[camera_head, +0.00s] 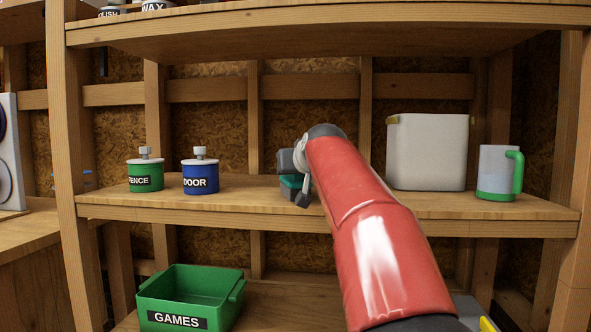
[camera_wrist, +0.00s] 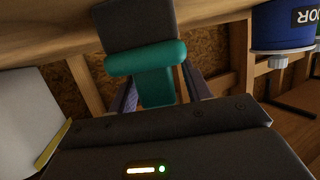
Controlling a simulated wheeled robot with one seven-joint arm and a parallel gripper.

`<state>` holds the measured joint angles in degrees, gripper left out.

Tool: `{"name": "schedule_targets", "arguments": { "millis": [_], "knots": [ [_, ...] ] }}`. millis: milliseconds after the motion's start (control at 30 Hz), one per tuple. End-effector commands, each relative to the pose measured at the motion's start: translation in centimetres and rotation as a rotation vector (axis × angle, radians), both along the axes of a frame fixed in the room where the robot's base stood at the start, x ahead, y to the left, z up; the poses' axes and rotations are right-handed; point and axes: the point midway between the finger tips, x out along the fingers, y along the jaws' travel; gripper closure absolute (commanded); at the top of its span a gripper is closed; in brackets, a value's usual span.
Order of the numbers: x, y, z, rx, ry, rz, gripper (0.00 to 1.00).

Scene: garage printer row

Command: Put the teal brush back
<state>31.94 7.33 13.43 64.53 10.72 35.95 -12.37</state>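The teal brush shows in the wrist view with a teal handle (camera_wrist: 157,82), a teal crosspiece and a dark grey block (camera_wrist: 137,25) at its far end. In the head view a small teal part of the brush (camera_head: 290,182) shows at the middle shelf, left of my red arm. My gripper (camera_wrist: 160,85) has one finger on each side of the handle. I cannot tell whether the fingers press on it or leave narrow gaps. I also cannot tell whether the brush touches the shelf. In the head view my gripper (camera_head: 303,185) is partly hidden by my arm.
On the middle shelf (camera_head: 150,206) stand a green FENCE can (camera_head: 144,178), a blue DOOR can (camera_head: 200,180), a white bin (camera_head: 428,150) and a white and green mug (camera_head: 496,172). A green GAMES crate (camera_head: 175,320) sits below. Shelf shows bare between the DOOR can and brush.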

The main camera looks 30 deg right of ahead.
Motion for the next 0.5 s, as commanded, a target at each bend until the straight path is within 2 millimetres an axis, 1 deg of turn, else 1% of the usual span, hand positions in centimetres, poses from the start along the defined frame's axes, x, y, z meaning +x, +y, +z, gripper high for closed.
{"name": "schedule_targets", "arguments": {
  "millis": [233, 333, 467, 500],
  "knots": [
    [0.0, 0.0, 0.1, 0.000, 0.000, 0.000, 0.51],
    [0.0, 0.0, 0.6, 0.000, 0.000, 0.000, 0.51],
    [-1.9, 0.3, 0.8, -0.002, -0.003, -0.002, 0.51],
    [-2.7, 0.5, 1.0, -0.003, -0.004, -0.003, 0.51]
  ]
}}
